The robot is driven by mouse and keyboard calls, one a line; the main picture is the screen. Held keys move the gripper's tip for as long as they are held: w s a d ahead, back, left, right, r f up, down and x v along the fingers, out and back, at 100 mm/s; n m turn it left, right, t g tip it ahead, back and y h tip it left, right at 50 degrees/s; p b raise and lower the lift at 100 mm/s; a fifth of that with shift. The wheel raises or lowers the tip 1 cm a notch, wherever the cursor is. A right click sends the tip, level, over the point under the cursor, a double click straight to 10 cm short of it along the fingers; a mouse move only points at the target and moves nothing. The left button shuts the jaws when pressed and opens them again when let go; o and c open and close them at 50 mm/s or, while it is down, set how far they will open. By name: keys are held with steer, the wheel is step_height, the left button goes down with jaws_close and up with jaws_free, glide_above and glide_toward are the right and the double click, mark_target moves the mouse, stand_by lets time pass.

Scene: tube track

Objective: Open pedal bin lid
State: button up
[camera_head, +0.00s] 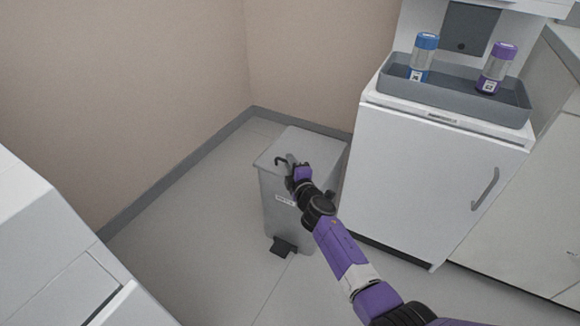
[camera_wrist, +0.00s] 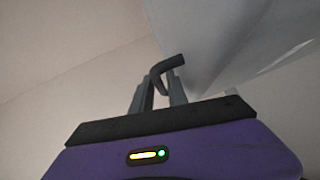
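The grey pedal bin (camera_head: 285,228) stands upright on the floor in the corner. Its flat lid (camera_head: 302,145) looks shut, and its black pedal (camera_head: 283,246) sticks out low at the front. My gripper (camera_head: 290,164) is at the upper front of the bin, near the lid's front edge, and covers part of it. In the wrist view, my gripper's two fingers (camera_wrist: 161,93) stand close together with a dark bent bar (camera_wrist: 168,64) between them. The bar looks held, and its bent end points right. I cannot tell whether the bar touches the bin.
A white cabinet (camera_head: 430,180) with a grey handle stands right of the bin. On it is a grey tray (camera_head: 455,101) with a blue-capped container (camera_head: 424,58) and a purple-capped container (camera_head: 497,68). White furniture (camera_head: 45,255) is at the left. Floor left of the bin is clear.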

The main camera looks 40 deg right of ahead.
steer(key=shift+w+d, duration=0.1)
steer(key=shift+w, duration=0.15)
jaws_close()
steer(key=shift+f, duration=0.1)
stand_by(1.2)
